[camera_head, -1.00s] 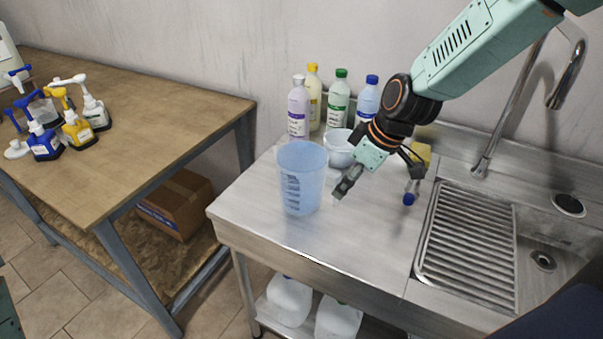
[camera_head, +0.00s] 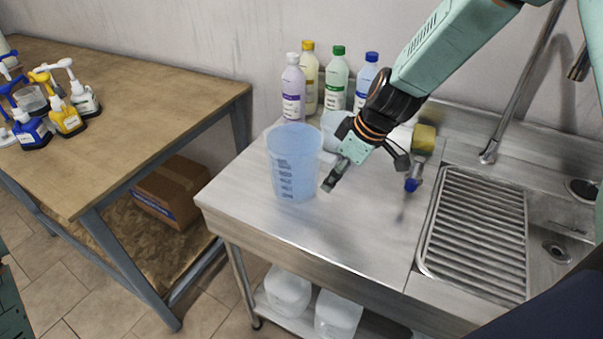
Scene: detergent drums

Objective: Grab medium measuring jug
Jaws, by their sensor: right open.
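A large translucent blue measuring jug (camera_head: 294,165) with dark markings stands upright near the front left of the steel counter. A smaller pale blue jug (camera_head: 333,126) stands behind it, partly hidden by the large jug and my right gripper. A small clear jug (camera_head: 31,99) is among the bottles on the wooden table. My right gripper (camera_head: 366,175) is open and empty, just right of the large jug and in front of the smaller one. Its left finger is close to the large jug's right side, apparently apart from it. My left gripper is not in view.
Several detergent bottles (camera_head: 292,93) stand at the back. A yellow sponge (camera_head: 424,138) and a blue-tipped brush (camera_head: 413,184) lie right of the gripper. The sink's ridged drainer (camera_head: 477,235) and tap (camera_head: 489,152) are further right. The counter's front is clear.

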